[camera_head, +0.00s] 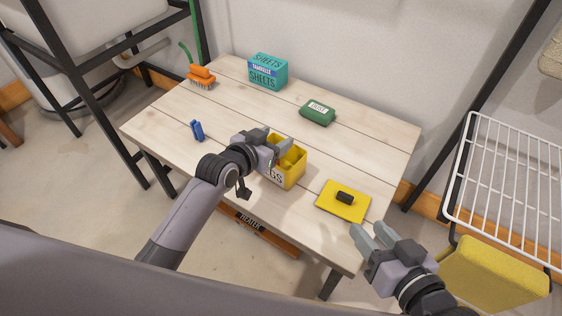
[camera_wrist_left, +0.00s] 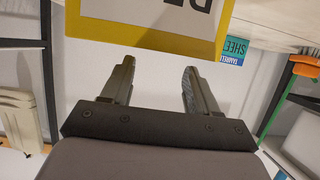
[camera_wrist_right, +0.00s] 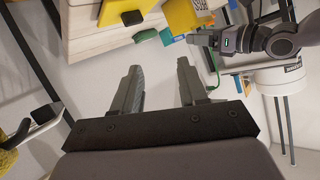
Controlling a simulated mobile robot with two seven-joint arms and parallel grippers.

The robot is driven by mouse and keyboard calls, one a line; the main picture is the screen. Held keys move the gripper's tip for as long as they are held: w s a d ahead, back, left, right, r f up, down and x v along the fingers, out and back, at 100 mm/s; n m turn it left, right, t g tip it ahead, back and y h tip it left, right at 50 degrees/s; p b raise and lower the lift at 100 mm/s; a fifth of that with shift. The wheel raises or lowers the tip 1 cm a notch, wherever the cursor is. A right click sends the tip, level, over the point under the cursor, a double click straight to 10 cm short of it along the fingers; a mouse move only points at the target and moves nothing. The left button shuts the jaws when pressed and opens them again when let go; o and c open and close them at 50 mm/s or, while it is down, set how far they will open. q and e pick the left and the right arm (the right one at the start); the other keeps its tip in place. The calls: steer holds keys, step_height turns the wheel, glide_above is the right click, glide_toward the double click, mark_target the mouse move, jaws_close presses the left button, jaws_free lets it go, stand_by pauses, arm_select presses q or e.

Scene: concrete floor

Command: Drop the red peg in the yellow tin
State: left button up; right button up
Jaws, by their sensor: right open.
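The yellow tin (camera_head: 293,178) stands on the table with its open top up. Its white label shows in part. In the left wrist view the tin's yellow-edged side (camera_wrist_left: 150,38) fills the top, just past the fingertips. My left gripper (camera_head: 284,145) is at the tin's rim, and its fingers (camera_wrist_left: 155,75) are apart with nothing between them. My right gripper (camera_head: 364,236) is open and empty, off the table's front right edge. It also shows open in the right wrist view (camera_wrist_right: 160,78).
A blue clothes peg (camera_head: 197,130) lies to the left on the table (camera_head: 160,125). A yellow plate with a black knob (camera_head: 335,208) lies right of the tin.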

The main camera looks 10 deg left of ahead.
arm_select(q)
steer(key=shift+s+r, duration=0.1)
steer(key=shift+s, duration=0.05)
steer(key=p+v, duration=0.3)
steer(key=v, duration=0.3)
steer(key=shift+s+a+r, duration=0.15)
steer(key=shift+s+a, duration=0.1)
steer(key=shift+s, duration=0.05)
arm_select(e)
steer(key=shift+s+d+r+n+h, duration=0.15)
steer(key=shift+s+d+r+h, duration=0.15)
steer(key=shift+d, duration=0.35)
steer(key=shift+s+d+r+n+h, duration=0.15)
steer(key=shift+d+h, duration=0.25)
steer(key=shift+d, duration=0.25)
arm_select(q)
steer(key=shift+s, duration=0.1)
arm_select(e)
steer(key=shift+f, duration=0.1)
